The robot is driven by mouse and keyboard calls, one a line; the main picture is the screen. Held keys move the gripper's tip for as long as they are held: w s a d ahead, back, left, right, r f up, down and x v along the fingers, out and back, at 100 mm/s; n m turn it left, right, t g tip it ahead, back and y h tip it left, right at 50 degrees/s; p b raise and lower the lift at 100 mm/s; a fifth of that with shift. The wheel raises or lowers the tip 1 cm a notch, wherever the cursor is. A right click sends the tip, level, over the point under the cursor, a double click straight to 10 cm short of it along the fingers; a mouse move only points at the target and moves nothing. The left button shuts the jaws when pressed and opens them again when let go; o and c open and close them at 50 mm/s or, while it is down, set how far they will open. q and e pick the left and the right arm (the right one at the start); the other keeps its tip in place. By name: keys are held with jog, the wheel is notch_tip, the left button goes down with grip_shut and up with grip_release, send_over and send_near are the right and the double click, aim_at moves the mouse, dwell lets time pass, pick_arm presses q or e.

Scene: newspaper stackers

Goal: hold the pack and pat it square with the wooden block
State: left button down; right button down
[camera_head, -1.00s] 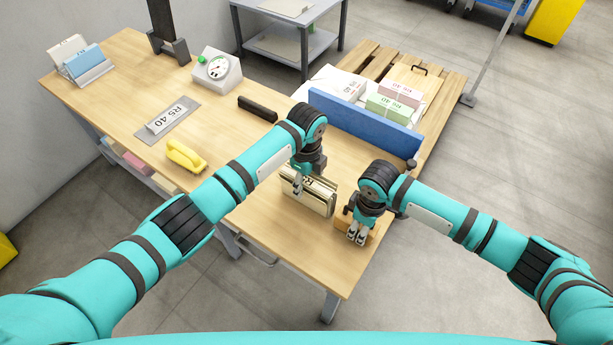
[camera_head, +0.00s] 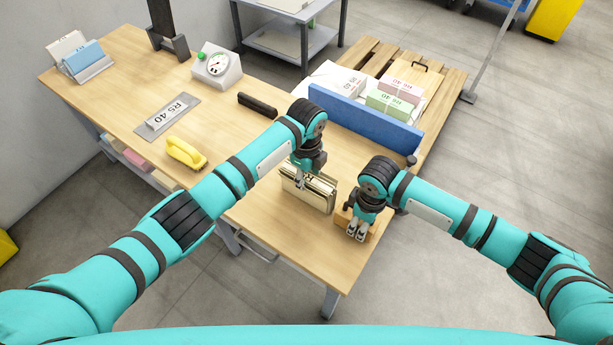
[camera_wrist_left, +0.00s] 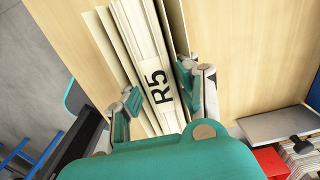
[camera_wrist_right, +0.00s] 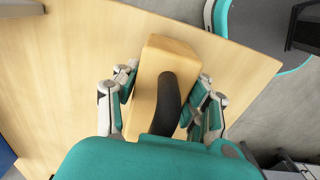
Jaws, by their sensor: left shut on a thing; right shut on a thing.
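The pack (camera_head: 316,196) is a cream bundle of folded sheets standing on edge on the wooden table. In the left wrist view the pack (camera_wrist_left: 140,45) shows a band marked R5, and its sheets are fanned unevenly. My left gripper (camera_head: 299,184) is shut on the pack from above; it also shows in the left wrist view (camera_wrist_left: 158,98). The wooden block (camera_head: 346,219) is right of the pack, with a small gap between them. My right gripper (camera_head: 357,236) is shut on the block. In the right wrist view the block (camera_wrist_right: 165,55) has a dark curved handle between the fingers.
A blue upright board (camera_head: 365,120) runs along the table's far right edge. The table front is clear.

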aim_at(350, 217)
jog(key=shift+w+a, duration=0.45)
jog(key=shift+a, duration=0.2)
jog(key=shift+w+a, duration=0.4)
jog(key=shift+a, duration=0.2)
dwell(0.8)
pick_arm(q)
jog(key=shift+s+d, duration=0.1)
jog(key=shift+d, duration=0.1)
pick_arm(e)
jog(key=shift+w+a+r, duration=0.1)
jog(key=shift+a, duration=0.15)
dwell(0.4)
pick_arm(q)
jog(key=shift+a, duration=0.2)
pick_arm(e)
jog(key=shift+s+d, duration=0.5)
jog(key=shift+d, duration=0.3)
jog(key=shift+s+d, duration=0.5)
jog(key=shift+d, duration=0.3)
jog(key=shift+r, duration=3.45)
pick_arm(q)
jog(key=c, duration=0.9)
grip_release()
